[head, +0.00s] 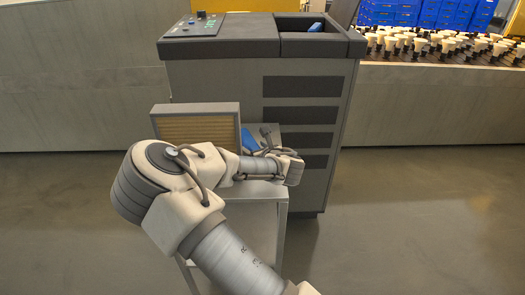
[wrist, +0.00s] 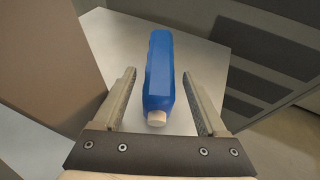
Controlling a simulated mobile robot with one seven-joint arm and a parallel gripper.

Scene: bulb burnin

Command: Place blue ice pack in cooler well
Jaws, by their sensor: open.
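A blue ice pack (wrist: 160,65) with a pale cap lies on a small light-topped stand, partly hidden by my arm in the head view (head: 248,138). My gripper (wrist: 158,74) is open, with one finger on each side of the pack in the wrist view. I see gaps beside the pack, and no grip on it; the height of the fingers above the stand is hard to tell. The cooler well (head: 288,38) is the open recess at the top right of the dark grey cabinet. Another blue item (head: 315,27) shows inside it.
The cabinet (head: 190,85) has a control panel (head: 193,27) at its top left and dark slots in front. A framed filter-like panel (head: 197,126) stands upright beside the pack. The stand (head: 262,196) has thin legs. Behind are blue crates (head: 425,12) and rows of bulbs (head: 440,45).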

